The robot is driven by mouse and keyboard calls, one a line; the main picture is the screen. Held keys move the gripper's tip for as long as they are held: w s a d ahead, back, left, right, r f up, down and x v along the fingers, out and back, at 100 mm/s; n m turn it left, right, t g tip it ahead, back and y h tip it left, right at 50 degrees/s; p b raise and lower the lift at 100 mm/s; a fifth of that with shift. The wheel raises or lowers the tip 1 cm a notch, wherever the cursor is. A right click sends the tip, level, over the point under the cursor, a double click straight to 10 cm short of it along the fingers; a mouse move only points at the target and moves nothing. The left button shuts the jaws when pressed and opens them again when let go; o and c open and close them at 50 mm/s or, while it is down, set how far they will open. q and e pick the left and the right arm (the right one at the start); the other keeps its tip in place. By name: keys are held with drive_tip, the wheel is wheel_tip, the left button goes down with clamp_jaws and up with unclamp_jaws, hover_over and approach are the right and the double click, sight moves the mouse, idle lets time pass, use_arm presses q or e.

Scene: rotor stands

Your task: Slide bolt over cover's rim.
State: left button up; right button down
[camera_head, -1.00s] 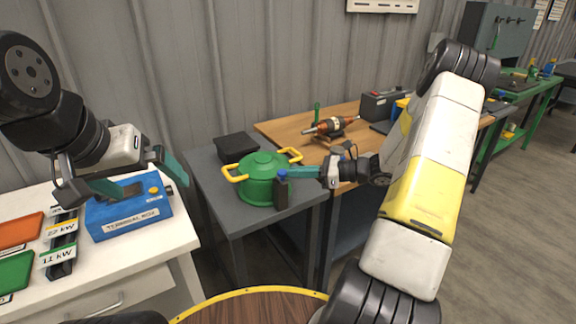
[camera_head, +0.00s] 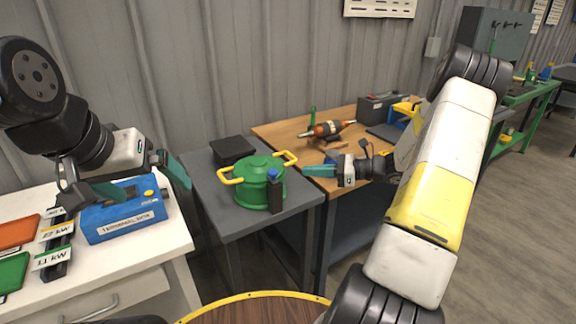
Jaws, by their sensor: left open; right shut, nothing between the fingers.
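A green round vessel (camera_head: 241,188) with a green lid as its cover (camera_head: 256,167) and two yellow handles stands on the grey table. A dark upright block with a blue top (camera_head: 275,192), apparently the bolt, is at the cover's front right side; I cannot tell whether it overlaps the rim. My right gripper (camera_head: 306,171) is shut and empty, to the right of the blue top with a gap between. My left gripper (camera_head: 147,180) is open over the blue terminal box (camera_head: 124,214), far left of the vessel, holding nothing.
A black box (camera_head: 232,150) lies behind the vessel. The wooden bench (camera_head: 275,130) at the right carries a rotor on a stand (camera_head: 327,131) and a grey case (camera_head: 380,107). The white table (camera_head: 150,250) at the left has orange and green plates.

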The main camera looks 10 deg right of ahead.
drive_tip(key=v, duration=0.6)
idle(0.3)
drive_tip(key=s+a+r+n+g+h, duration=0.55)
drive_tip(key=s+a+r+n, duration=0.4)
drive_tip(key=a+n, duration=0.2)
drive_tip(key=s+a+r+n+t+h, duration=0.1)
drive_tip(key=s+r+n+t+h, duration=0.4)
drive_tip(key=s+n, duration=0.7)
drive_tip(key=shift+s+a+r+h, duration=0.4)
drive_tip(key=shift+s+r+h, duration=0.55)
drive_tip(key=shift+r, duration=0.35)
